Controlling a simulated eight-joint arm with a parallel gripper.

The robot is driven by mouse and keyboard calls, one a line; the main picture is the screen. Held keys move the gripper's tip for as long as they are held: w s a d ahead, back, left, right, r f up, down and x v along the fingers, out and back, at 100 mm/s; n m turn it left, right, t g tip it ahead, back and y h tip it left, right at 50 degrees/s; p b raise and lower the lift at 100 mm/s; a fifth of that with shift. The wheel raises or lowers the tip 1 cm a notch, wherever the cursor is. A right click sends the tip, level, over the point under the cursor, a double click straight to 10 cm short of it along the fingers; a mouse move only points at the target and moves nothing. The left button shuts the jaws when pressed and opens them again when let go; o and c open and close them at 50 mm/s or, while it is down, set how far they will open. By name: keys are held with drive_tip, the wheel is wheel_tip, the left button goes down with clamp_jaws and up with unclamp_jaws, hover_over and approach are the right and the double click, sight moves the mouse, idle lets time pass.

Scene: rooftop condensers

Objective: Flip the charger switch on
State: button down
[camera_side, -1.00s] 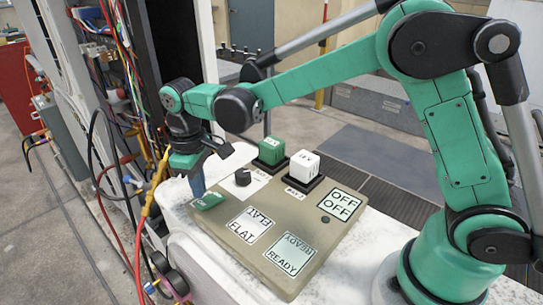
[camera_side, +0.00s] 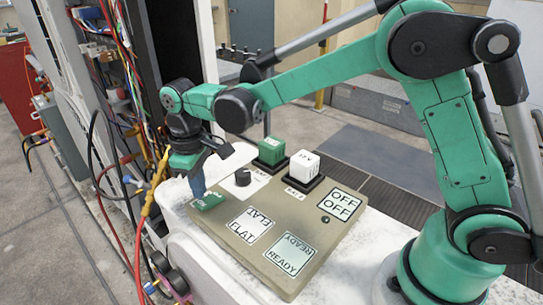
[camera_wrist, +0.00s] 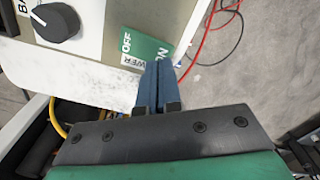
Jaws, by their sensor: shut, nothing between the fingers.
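A beige control panel (camera_side: 275,225) lies on a white surface. A black rotary knob (camera_side: 242,177) on a white plate stands near its far left part; it also shows in the wrist view (camera_wrist: 55,20). A green label or tile (camera_side: 209,201) with white lettering sits at the left corner, and shows in the wrist view (camera_wrist: 143,48). I cannot tell which part is the charger switch. My gripper (camera_side: 199,194) points down at the panel's left edge, by the green tile. Its blue fingers (camera_wrist: 158,72) are shut together, empty; contact with the tile is unclear.
A green cube (camera_side: 272,150) and a white cube (camera_side: 303,167) stand at the panel's back. Labels read OFF (camera_side: 341,203), FLAT (camera_side: 249,224) and READY (camera_side: 288,254); a small dark knob (camera_side: 325,220) is near OFF. An open cabinet with hanging cables (camera_side: 120,110) is at left.

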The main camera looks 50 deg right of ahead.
sight(203, 203)
drive_tip(key=shift+f, duration=1.2)
idle(0.4)
drive_tip(key=shift+r, duration=3.55)
drive_tip(key=s+d+r+m+t, duration=0.1)
drive_tip(key=s+d+m+t, duration=0.5)
drive_tip(key=s+d, duration=0.4)
drive_tip(key=shift+s+d+r+t, duration=0.4)
drive_tip(key=shift+s+t, duration=0.2)
drive_tip(key=shift+s, duration=0.3)
